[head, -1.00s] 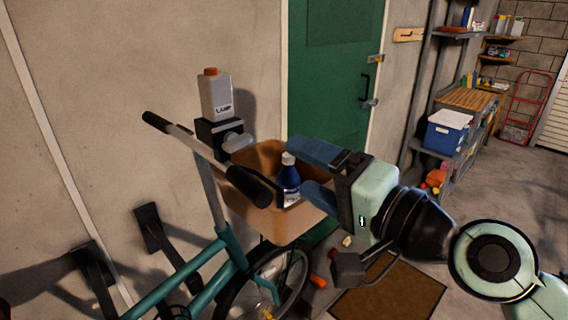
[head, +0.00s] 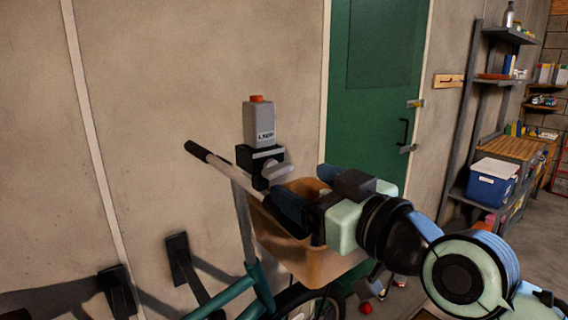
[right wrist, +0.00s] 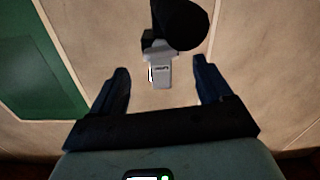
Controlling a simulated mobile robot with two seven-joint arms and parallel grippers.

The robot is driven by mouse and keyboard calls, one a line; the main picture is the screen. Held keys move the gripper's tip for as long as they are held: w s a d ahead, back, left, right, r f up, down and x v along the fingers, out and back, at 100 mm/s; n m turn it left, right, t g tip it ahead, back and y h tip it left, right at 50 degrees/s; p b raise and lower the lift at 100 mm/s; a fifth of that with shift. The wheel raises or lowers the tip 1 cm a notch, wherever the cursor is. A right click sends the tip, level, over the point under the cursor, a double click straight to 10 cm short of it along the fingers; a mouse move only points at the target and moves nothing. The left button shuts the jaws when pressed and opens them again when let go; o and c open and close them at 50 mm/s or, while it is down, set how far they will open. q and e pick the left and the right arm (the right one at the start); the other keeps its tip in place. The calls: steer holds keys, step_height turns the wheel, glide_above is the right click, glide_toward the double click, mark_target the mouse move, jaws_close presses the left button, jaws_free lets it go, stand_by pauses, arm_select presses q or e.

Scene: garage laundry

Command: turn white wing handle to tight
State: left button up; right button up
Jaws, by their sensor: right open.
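The white wing handle (head: 275,170) sticks out from the front of a black clamp (head: 259,158) on the bicycle's handlebar. Its exact turn angle is hard to tell. A pale lamp (head: 259,125) with an orange-red top stands upright on the clamp. My right gripper (head: 304,187) is open and empty, just right of and a little below the handle, apart from it in the picture. My left gripper is out of view.
The bicycle's black handlebar grip (head: 198,150) juts out left of the clamp. A tan basket (head: 318,262) sits below my right gripper. The wall (head: 150,90) stands close behind, with a green door (head: 376,90) to the right. Shelves (head: 480,110) are further right.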

mark_target(282, 172)
steer(key=p+x, duration=0.2)
steer(key=x, duration=0.4)
steer(key=shift+a, duration=0.1)
